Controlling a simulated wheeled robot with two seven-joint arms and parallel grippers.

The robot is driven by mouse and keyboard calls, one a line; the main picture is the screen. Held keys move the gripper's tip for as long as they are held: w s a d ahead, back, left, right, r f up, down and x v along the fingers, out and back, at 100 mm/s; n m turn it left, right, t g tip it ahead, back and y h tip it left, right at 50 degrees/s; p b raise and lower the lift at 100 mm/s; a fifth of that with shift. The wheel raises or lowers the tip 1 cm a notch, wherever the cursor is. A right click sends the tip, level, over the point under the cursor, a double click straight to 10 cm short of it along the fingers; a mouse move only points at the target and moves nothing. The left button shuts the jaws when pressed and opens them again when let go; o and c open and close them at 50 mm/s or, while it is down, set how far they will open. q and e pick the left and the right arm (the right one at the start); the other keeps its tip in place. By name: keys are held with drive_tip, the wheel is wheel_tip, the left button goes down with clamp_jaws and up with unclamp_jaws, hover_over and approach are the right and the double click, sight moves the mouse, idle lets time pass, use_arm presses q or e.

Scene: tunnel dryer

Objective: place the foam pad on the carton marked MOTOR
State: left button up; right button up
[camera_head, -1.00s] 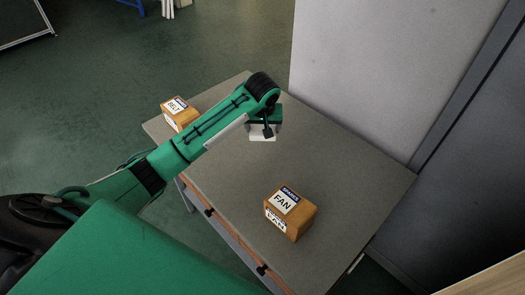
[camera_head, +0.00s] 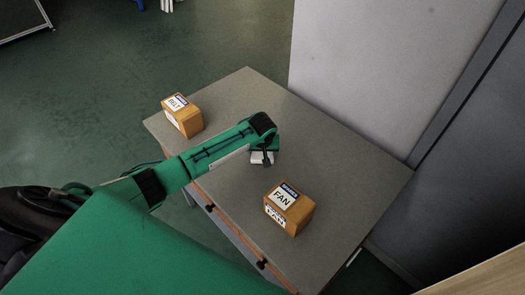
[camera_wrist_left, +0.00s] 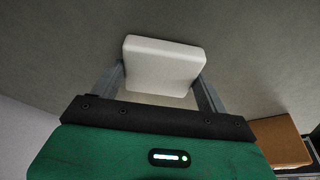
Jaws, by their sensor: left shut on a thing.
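My left gripper (camera_head: 264,154) is shut on the white foam pad (camera_head: 259,159), which shows just under the fingers over the middle of the table. In the left wrist view the pad (camera_wrist_left: 163,65) sits as a pale block between the two fingers, with grey table surface behind it. Two brown cartons stand on the table: one marked FAN (camera_head: 290,210), below and right of the gripper, and one whose label reads BELT (camera_head: 183,118), at the left. I see no carton marked MOTOR. My right gripper is not in view.
The grey table (camera_head: 325,150) has free room between the cartons and toward its back and right. A light grey wall panel (camera_head: 385,75) rises behind its right side. A brown carton (camera_wrist_left: 278,138) shows at the right of the left wrist view.

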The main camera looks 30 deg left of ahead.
use_arm(q)
drive_tip(key=o, duration=0.6)
drive_tip(key=shift+f, duration=0.1)
drive_tip(key=o, duration=0.4)
drive_tip(key=shift+c, duration=0.2)
